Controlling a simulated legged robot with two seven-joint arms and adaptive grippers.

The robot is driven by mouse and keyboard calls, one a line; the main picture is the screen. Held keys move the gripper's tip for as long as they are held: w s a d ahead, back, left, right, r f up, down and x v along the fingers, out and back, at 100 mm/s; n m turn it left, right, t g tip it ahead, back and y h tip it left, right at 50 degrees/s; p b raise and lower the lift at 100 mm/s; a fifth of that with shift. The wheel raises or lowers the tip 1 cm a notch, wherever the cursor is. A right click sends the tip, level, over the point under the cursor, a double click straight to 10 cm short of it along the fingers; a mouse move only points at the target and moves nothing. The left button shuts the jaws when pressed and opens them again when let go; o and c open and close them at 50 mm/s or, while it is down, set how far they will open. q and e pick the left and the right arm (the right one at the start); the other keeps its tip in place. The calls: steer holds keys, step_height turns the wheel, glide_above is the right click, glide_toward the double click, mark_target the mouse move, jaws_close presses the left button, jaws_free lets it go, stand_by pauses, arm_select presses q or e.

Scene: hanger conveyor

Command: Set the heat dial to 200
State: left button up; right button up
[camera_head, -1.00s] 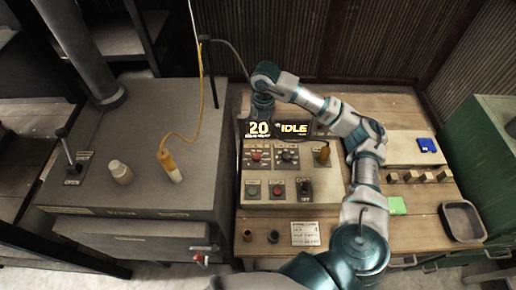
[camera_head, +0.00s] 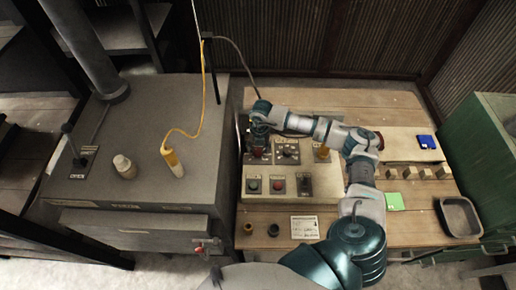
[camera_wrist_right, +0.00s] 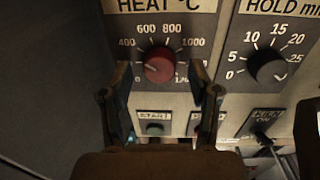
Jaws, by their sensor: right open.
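The red heat dial (camera_wrist_right: 159,66) sits on the control panel under the label HEAT °C in the right wrist view. Its scale (camera_wrist_right: 159,29) shows 400, 600, 800 and 1000; the 200 mark appears hidden behind the left finger. A pale pointer mark on the dial faces left, but its exact reading is unclear. My right gripper (camera_wrist_right: 164,78) is open, with one finger on each side of the dial and visible gaps between. In the head view the right gripper (camera_head: 258,143) is over the panel's upper left. My left gripper is out of view.
A black HOLD dial (camera_wrist_right: 267,66) sits right of the heat dial. A green START button (camera_wrist_right: 154,129) and a key switch lie below. In the head view, the panel (camera_head: 322,187) stands on a wooden table, beside a grey cabinet (camera_head: 125,195).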

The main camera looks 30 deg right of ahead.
steer(key=shift+f, duration=0.55)
steer(key=c, duration=1.2)
steer(key=shift+o, duration=0.2)
steer(key=n+b, duration=0.1)
steer(key=n, duration=0.2)
steer(key=shift+f+n+b, duration=0.1)
steer(key=shift+n+b, duration=0.2)
steer(key=shift+b, duration=0.1)
steer(key=shift+n+b, duration=0.7)
steer(key=shift+n, duration=1.2)
